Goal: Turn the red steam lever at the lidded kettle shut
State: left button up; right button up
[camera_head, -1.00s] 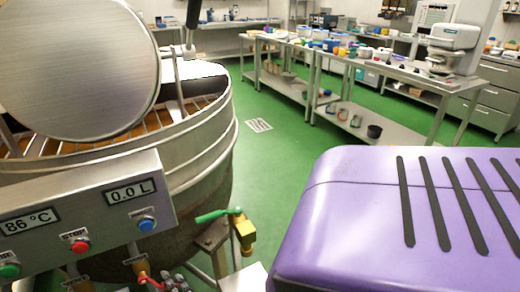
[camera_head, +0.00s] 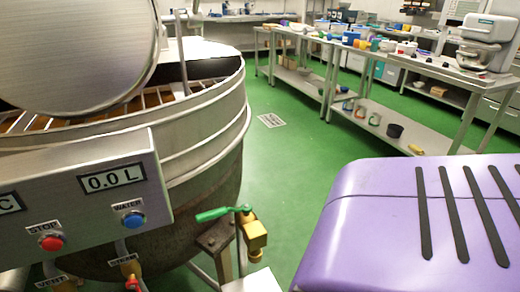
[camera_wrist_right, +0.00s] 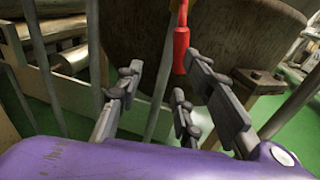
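The lidded kettle (camera_head: 215,165) stands at the left in the head view, its round steel lid (camera_head: 75,45) raised. The red steam lever (camera_head: 133,284) shows at the bottom edge, below the panel and a brass fitting (camera_head: 128,267); most of it is cut off there. In the right wrist view the red lever (camera_wrist_right: 181,50) hangs down before the kettle wall. My right gripper (camera_wrist_right: 165,72) is open, its fingers spread below and to both sides of the lever's end. I see nothing between them, and contact is unclear. My left gripper is not in view.
The control panel (camera_head: 80,215) with red stop (camera_head: 52,242) and blue water (camera_head: 134,219) buttons juts out in front of the kettle. A brass outlet valve with a green handle (camera_head: 222,213) sticks out at the right. Green floor (camera_head: 290,175) is clear beyond.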

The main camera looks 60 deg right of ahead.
jog(key=s+a+r+n+g+y+p, duration=0.1)
jog(key=s+r+n+y+p, duration=0.25)
jog(key=s+n+p, duration=0.55)
jog(key=s+a+r+n+y+p, duration=0.1)
jog(key=s+r+n+y+p, duration=0.3)
jog(key=n, duration=1)
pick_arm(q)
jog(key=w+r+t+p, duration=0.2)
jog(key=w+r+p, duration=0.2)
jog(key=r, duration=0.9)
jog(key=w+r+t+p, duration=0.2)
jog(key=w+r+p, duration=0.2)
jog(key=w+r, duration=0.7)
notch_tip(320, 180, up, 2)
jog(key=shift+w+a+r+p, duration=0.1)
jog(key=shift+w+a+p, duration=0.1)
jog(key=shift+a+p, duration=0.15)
pick_arm(e)
jog(key=s+d+r+n+g, duration=0.1)
jog(key=s+d+n+g, duration=0.2)
jog(key=s+n, duration=0.5)
jog(key=s+d+r+n+g, duration=0.1)
jog(key=s+d+n+g, duration=0.2)
jog(key=s+n, duration=0.5)
jog(key=shift+s+d+r+n+g, duration=0.25)
jog(key=shift+d+r+n+g, duration=0.1)
jog(key=shift+d+n, duration=0.35)
jog(key=shift+a+h, duration=0.1)
jog(key=shift+h, duration=0.15)
